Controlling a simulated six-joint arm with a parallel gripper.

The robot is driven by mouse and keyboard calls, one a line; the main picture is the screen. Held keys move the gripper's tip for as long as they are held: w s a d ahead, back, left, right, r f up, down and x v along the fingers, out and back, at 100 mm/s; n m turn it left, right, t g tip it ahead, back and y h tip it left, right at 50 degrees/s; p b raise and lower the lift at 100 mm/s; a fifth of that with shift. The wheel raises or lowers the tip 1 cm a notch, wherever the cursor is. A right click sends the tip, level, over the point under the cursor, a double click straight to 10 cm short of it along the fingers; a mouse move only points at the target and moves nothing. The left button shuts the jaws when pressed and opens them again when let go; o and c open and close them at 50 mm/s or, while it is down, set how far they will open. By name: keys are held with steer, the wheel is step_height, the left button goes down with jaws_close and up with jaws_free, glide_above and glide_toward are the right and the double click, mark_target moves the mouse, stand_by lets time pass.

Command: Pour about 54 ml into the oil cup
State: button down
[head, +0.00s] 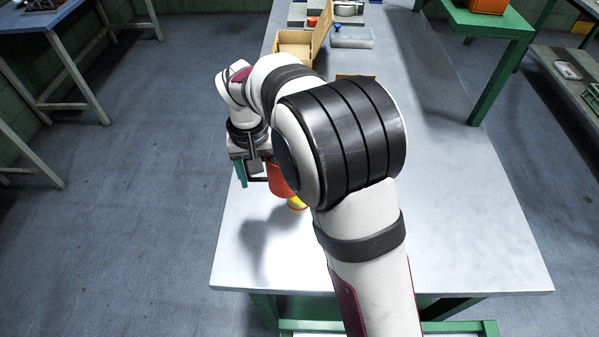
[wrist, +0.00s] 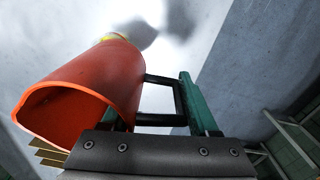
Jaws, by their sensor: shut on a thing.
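My gripper (head: 252,172) is shut on the dark, frame-shaped handle of an orange-red jug (head: 280,181), above the near left part of the bench. In the wrist view, the jug (wrist: 88,88) is left of the teal fingers, with its wide mouth facing the camera. A small yellow piece (head: 297,203) shows just below the jug, and also past the jug's far end in the wrist view (wrist: 116,37). I cannot tell whether it is the oil cup. My arm hides part of the jug.
The pale bench (head: 460,230) is clear at the near right.

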mark_target(274, 170)
steer(key=shift+n, duration=0.5)
steer(key=s+a+f, duration=0.1)
steer(key=a+f, duration=0.1)
steer(key=a, duration=0.1)
steer(key=s+a+f, duration=0.1)
steer(key=a+f, duration=0.2)
steer(key=s+a+f, duration=0.1)
steer(key=a+f, duration=0.1)
steer(key=a, duration=0.1)
steer(key=shift+f, duration=0.3)
steer(key=shift+w+d+r+g+y, duration=0.15)
steer(key=shift+d+r+y, duration=0.2)
steer(key=shift+r+y, duration=0.25)
steer(key=shift+d+r+g+y, duration=0.25)
steer(key=shift+r+y, duration=0.2)
steer(key=shift+y, duration=0.35)
steer(key=shift+w+d+r+g+y, duration=0.1)
steer(key=shift+d+r+y, duration=0.35)
steer(key=shift+y, duration=0.25)
steer(key=d+r+g+y, duration=0.1)
steer(key=d+r+y, duration=0.1)
steer(key=r+y, duration=0.2)
steer(key=w+d+r+g+y, duration=0.1)
steer(key=d+r+y, duration=0.2)
steer(key=r+y, duration=0.1)
steer(key=shift+r+y, duration=0.4)
steer(key=shift+r, duration=0.45)
steer(key=shift+w+d+r+y+b, duration=0.15)
steer(key=shift+d+r+y+b, duration=0.15)
steer(key=shift+d+r+y, duration=0.1)
